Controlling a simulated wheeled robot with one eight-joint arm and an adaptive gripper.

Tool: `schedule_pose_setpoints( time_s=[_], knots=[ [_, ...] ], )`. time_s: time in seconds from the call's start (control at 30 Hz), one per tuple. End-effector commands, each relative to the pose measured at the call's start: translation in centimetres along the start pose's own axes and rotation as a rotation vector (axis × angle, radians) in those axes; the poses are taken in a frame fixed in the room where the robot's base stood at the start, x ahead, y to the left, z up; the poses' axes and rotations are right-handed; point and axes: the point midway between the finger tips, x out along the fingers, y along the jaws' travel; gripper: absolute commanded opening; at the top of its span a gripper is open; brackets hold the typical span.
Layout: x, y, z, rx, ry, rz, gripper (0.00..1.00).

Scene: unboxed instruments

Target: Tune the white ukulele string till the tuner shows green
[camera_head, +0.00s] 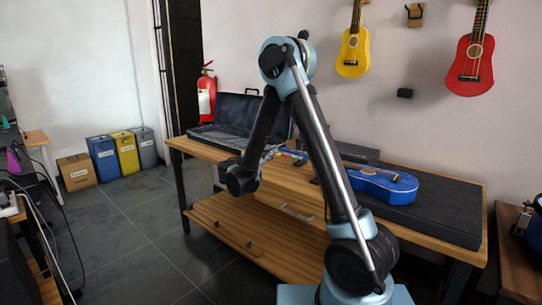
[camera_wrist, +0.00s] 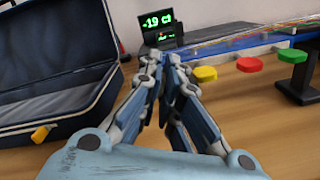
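A blue ukulele (camera_head: 385,184) lies on the dark flat case on the bench, its neck pointing left. My gripper's two fingers converge, the tips close together, left of the yellow knob. No white knob shows; whether one is between the tips is hidden. The tuner (camera_wrist: 158,28) stands just beyond the fingertips, its screen reading about -19 and a letter C in green. Coloured strings (camera_wrist: 240,38) run to the right.
An open dark case (camera_wrist: 60,70) stands close left of my gripper; it also shows at the bench's left end (camera_head: 237,125). The wooden bench top (camera_head: 455,180) has a lower shelf (camera_head: 260,240). Yellow (camera_head: 354,50) and red (camera_head: 472,65) ukuleles hang on the wall.

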Motion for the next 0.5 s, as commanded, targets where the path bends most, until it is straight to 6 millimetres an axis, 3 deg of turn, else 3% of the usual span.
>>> schedule_pose_setpoints(
  time_s=[0.07, 0.17, 0.2, 0.5],
  knots=[
    [-0.02, 0.04, -0.02, 0.000, 0.000, 0.001, 0.00],
    [-0.02, 0.04, -0.02, 0.000, 0.000, 0.001, 0.23],
    [-0.02, 0.04, -0.02, 0.000, 0.000, 0.001, 0.26],
    [0.00, -0.01, 0.00, 0.003, 0.000, 0.000, 0.26]
  ],
)
